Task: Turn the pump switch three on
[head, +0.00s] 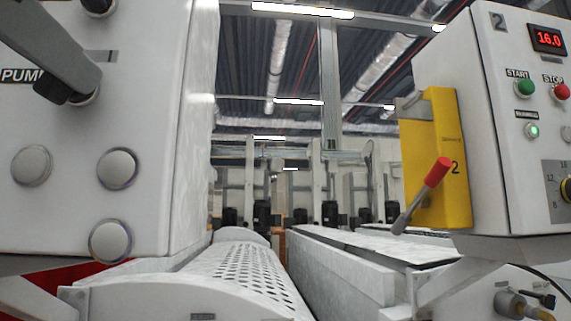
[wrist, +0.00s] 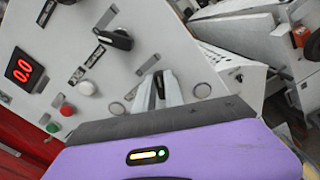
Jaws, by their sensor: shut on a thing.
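A pale control panel (head: 150,120) fills the left of the head view, with a partly covered PUMP label (head: 20,75). A dark rotary switch (head: 76,97) sits beside this label. It is taken as pump switch three, though its number is not readable. My gripper (head: 72,75) reaches in from the upper left as a grey finger over that switch. In the wrist view my gripper (wrist: 159,82) has its two fingers close together at the panel, shut on the switch. The fingers hide most of it, and its angle cannot be told. Another black switch (wrist: 120,39) stands apart from the fingers.
Round white buttons (head: 117,168) lie below the switch. In the wrist view the panel has a red 0.0 display (wrist: 25,70), a green button (wrist: 53,127) and a red one (wrist: 67,109). A perforated guard (head: 235,275) runs below. A red-handled lever (head: 425,190) stands right.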

